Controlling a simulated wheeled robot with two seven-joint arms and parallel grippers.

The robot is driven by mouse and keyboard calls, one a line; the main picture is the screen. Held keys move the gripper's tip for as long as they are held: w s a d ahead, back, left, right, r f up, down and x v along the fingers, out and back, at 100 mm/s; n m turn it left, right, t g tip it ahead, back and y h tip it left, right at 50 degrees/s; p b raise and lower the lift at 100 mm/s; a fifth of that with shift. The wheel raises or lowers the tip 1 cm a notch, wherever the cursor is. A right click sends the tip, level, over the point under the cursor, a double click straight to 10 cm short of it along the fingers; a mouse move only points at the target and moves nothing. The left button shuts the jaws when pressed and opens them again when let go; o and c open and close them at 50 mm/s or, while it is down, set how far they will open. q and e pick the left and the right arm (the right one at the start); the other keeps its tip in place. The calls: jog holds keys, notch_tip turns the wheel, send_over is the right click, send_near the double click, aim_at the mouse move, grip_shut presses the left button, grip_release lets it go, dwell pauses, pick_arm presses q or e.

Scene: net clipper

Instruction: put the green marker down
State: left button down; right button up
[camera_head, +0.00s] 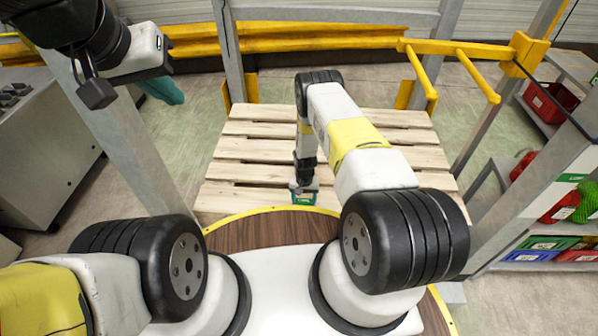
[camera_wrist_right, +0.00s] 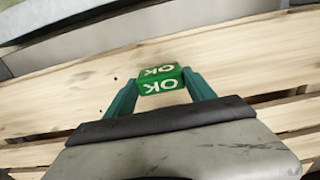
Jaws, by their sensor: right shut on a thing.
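The green marker (camera_wrist_right: 160,80) is a small green block with white "OK" lettering. In the right wrist view it sits between the two teal fingers of my right gripper (camera_wrist_right: 160,90), which is shut on it. In the head view the marker (camera_head: 303,199) is at the end of my right arm, low over the near part of the wooden pallet (camera_head: 240,172). I cannot tell whether it touches the boards. My left gripper (camera_head: 163,90) is up at the upper left, away from the pallet. Its teal fingers show only partly, and their opening cannot be made out.
The pallet boards around the marker are bare. A yellow guard rail (camera_head: 290,40) runs behind the pallet. A grey cabinet (camera_head: 40,135) stands at the left. A shelf with red, green and blue bins (camera_head: 545,243) stands at the right.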

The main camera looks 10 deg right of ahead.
jog(key=shift+f, duration=0.2)
jog(key=o, duration=1.4)
notch_tip(320, 180, up, 13)
notch_tip(320, 180, up, 37)
jog(key=t+y, duration=0.2)
jog(key=t, duration=0.1)
send_over(304, 201)
jog(key=s+d+r+n+t, duration=0.2)
jog(key=s+r, duration=1.1)
jog(key=r, duration=0.2)
jog(key=shift+n+t, duration=0.5)
jog(key=shift+t, duration=0.1)
jog(key=s+r, duration=0.1)
jog(key=s, duration=0.3)
jog(key=s+r, duration=0.2)
jog(key=s, duration=0.2)
jog(key=s+r, duration=0.1)
jog(key=s, duration=0.4)
jog(key=shift+s+d+r, duration=0.1)
jog(key=shift+r, duration=0.15)
